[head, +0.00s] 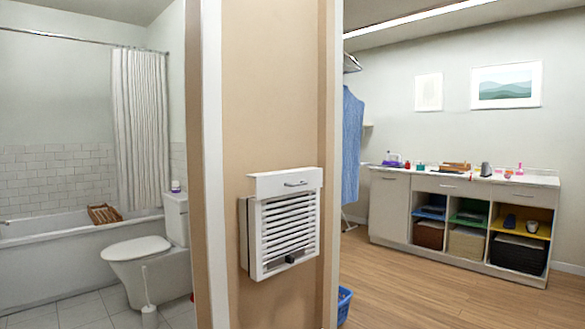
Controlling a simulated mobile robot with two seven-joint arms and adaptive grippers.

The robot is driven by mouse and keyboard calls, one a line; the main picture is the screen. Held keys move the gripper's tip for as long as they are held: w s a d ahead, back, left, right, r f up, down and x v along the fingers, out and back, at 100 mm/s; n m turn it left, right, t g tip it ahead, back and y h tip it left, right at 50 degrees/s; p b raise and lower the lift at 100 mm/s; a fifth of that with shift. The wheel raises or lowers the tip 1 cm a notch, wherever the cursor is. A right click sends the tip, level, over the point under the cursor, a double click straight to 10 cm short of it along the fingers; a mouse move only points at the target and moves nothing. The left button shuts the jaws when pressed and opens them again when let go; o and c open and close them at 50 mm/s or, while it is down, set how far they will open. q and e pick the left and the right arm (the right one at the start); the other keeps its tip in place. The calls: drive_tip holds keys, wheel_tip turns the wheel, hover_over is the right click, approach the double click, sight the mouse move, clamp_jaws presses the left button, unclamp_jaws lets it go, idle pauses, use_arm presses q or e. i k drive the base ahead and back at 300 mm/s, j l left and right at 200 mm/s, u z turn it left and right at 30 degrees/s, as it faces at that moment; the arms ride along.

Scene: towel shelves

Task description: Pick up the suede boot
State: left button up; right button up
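I cannot make out a suede boot in the head view. A small dark object (510,221) sits in the yellow-lined compartment of the long cabinet (390,208) in the right room, too small to identify. Neither of my grippers is in view.
A tan wall (270,90) with a white louvred unit (288,222) stands close ahead between two rooms. Left is a bathroom with a toilet (140,255) and bathtub (60,255). A blue basket (344,305) sits by the wall's right edge. The wooden floor (430,290) is mostly clear.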

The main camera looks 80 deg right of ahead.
sight(485, 171)
drive_tip(key=z, duration=3.8)
drive_tip(key=i+z, duration=0.2)
drive_tip(key=i, duration=5.55)
drive_tip(key=l, duration=0.1)
